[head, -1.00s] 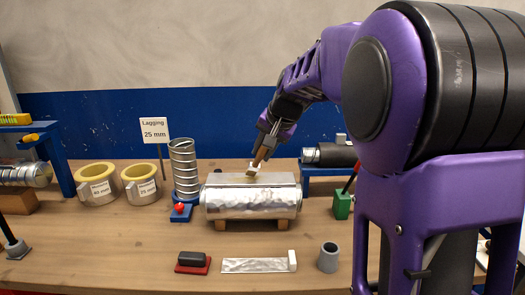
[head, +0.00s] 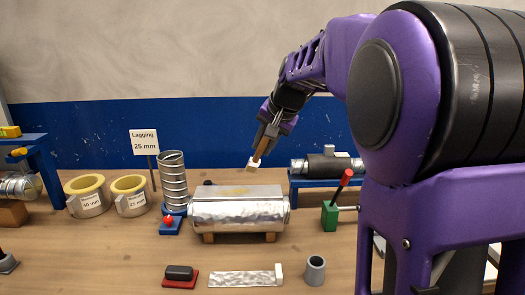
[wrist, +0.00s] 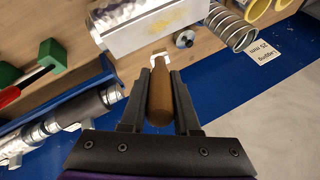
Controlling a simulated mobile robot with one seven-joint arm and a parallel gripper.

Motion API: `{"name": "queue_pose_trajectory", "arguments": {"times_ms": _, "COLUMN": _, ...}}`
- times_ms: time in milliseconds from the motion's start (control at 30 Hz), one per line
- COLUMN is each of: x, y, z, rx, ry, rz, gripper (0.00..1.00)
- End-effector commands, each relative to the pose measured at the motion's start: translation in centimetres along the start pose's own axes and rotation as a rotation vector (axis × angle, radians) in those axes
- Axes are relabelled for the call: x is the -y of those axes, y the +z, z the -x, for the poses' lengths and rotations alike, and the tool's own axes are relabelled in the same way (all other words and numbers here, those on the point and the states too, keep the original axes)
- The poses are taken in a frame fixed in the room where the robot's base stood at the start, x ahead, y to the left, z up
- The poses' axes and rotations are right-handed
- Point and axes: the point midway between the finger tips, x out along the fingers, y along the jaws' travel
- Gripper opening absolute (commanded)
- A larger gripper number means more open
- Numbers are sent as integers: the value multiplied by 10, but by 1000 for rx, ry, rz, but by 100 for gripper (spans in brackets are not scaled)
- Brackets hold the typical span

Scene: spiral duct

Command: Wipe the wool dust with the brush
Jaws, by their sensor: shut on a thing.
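My gripper (head: 269,135) is shut on the brown wooden handle of the brush (wrist: 159,100). The brush's white head (head: 253,163) points down, above and beyond the right part of the box-topped metal duct piece (head: 238,215). It looks clear of the top. The dust (wrist: 176,18) also shows in the wrist view, past the brush head. The bristle tips are hard to make out.
A spiral duct (head: 172,180) stands left of the box, with lagging rings (head: 88,196) further left. A green block with a red-handled lever (head: 331,215) is at the right. A black-and-red block (head: 179,276), metal strip (head: 243,279) and grey cup (head: 315,270) lie in front.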

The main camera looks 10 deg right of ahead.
Motion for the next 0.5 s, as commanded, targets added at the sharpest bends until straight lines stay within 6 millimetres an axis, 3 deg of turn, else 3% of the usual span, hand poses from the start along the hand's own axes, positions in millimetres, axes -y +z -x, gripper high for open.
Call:
{"name": "queue_pose_trajectory", "arguments": {"times_ms": 200, "x": 4, "y": -2, "z": 20, "rx": -2, "ry": -1, "rz": 2, "gripper": 0}}
{"name": "queue_pose_trajectory", "arguments": {"times_ms": 500, "x": 4, "y": -2, "z": 25, "rx": 0, "ry": -1, "rz": 1, "gripper": 0}}
